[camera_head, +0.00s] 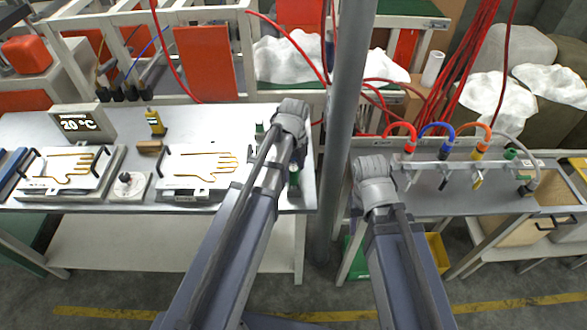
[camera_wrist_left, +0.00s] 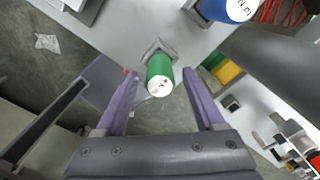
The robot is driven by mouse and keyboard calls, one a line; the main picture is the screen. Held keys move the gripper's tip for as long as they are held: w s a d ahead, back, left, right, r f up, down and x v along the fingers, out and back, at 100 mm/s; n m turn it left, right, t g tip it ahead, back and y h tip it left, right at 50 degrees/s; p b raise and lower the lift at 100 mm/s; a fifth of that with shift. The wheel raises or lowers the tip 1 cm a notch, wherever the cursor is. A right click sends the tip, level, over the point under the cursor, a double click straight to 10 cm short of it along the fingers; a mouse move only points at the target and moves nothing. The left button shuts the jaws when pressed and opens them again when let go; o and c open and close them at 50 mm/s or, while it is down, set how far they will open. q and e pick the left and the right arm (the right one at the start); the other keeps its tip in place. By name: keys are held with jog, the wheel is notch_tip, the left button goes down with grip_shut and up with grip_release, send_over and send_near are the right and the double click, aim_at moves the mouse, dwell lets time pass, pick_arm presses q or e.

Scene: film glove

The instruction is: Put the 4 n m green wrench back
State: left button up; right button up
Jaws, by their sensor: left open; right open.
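A green wrench handle (camera_wrist_left: 160,76) with a white printed end cap stands in a metal bracket at the table edge in the left wrist view. Its print is too small to read. My left gripper (camera_wrist_left: 159,82) is open, its purple fingers either side of the handle with gaps visible. In the head view my left gripper (camera_head: 291,122) is at the right end of the left table, its fingers hidden by my arm. A green handle (camera_head: 294,178) shows beside that arm. My right gripper (camera_head: 373,172) is by the left end of the right table, its fingers hidden.
A blue handle (camera_wrist_left: 230,8) stands close by in the left wrist view. A grey post (camera_head: 347,110) rises between my arms. The left table (camera_head: 85,207) holds glove plates (camera_head: 200,168) and a temperature display (camera_head: 82,122). Coloured hoses (camera_head: 437,128) hang over the right table.

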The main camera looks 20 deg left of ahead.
pick_arm(q)
notch_tip(320, 180, up, 12)
jog(key=p, duration=1.1)
jog(key=s+d+n, duration=0.5)
jog(key=s+n, duration=0.2)
jog(key=n, duration=0.3)
jog(key=s+d+n+y, duration=0.1)
jog(key=s+d+n, duration=0.4)
jog(key=n, duration=0.5)
jog(key=shift+s+d, duration=0.3)
jog(key=shift+s, duration=0.9)
notch_tip(320, 180, down, 10)
jog(key=b, duration=1)
